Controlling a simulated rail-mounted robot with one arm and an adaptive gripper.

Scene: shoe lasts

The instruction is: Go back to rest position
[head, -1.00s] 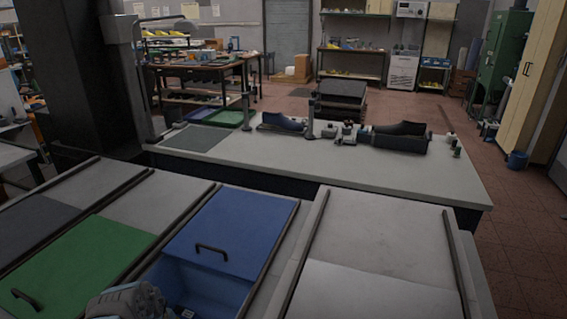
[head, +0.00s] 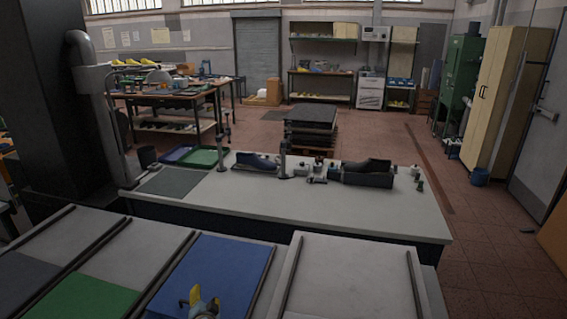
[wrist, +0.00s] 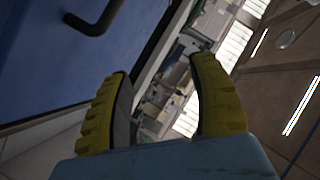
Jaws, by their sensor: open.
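My gripper (head: 193,297) shows at the bottom of the head view, over the blue sliding lid (head: 228,262). In the wrist view my gripper (wrist: 165,105) has two yellow ridged fingers standing well apart, with nothing between them. The blue lid (wrist: 60,60) and its dark handle (wrist: 95,20) fill the upper left of the wrist view, beside the left finger. The room's windows and ceiling show beyond the fingers. No object is held.
A green lid (head: 85,296) lies left of the blue one, and a pale lid (head: 345,270) lies right. Open floor lies to the right.

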